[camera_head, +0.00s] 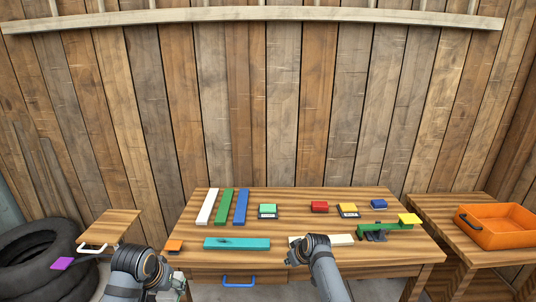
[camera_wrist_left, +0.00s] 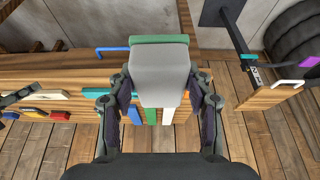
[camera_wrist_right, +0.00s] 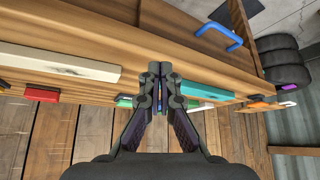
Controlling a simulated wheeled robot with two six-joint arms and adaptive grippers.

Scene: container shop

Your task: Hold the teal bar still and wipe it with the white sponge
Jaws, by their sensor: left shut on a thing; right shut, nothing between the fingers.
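The teal bar (camera_head: 237,243) lies flat near the front edge of the table, with a dark mark on its left half. It also shows in the right wrist view (camera_wrist_right: 207,92). My left gripper (camera_head: 178,282) is in front of the table's front left, shut on the white sponge (camera_wrist_left: 158,72). The sponge is a pale block with a green layer on its far side, and it is apart from the bar. My right gripper (camera_head: 294,258) is shut and empty, to the right of the bar near the front edge. It does not touch the bar.
A cream bar (camera_head: 338,240) lies right of the teal bar, partly behind my right gripper. An orange block (camera_head: 174,246) lies at its left. White, green and blue bars lie behind it. A blue handle (camera_head: 238,281) sticks out below the front edge. An orange crate (camera_head: 498,236) stands at right.

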